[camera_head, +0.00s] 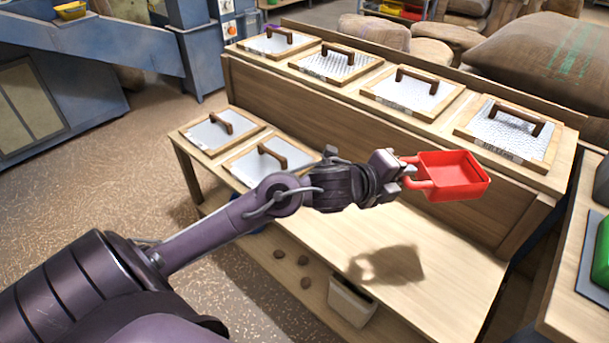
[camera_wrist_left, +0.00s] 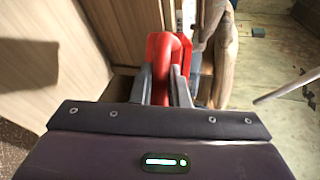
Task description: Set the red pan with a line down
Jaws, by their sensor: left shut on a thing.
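The red pan (camera_head: 452,175) is a small square tray with a handle, held in the air above the wooden bench. No line on it can be made out. My left gripper (camera_head: 402,171) is shut on the pan's handle, and the pan stays roughly level, its shadow falling on the bench top below. In the left wrist view the red handle (camera_wrist_left: 168,62) sits between the two fingers of my left gripper (camera_wrist_left: 166,85). The rest of the pan is mostly hidden there. My right gripper is not in view.
Several framed panels with wooden handles, such as one at the right (camera_head: 510,131), lie on the upper shelf. Two more (camera_head: 262,160) lie on the lower bench (camera_head: 440,290). A bin (camera_head: 350,300) and several brown lumps sit below. The lower bench's right part is clear.

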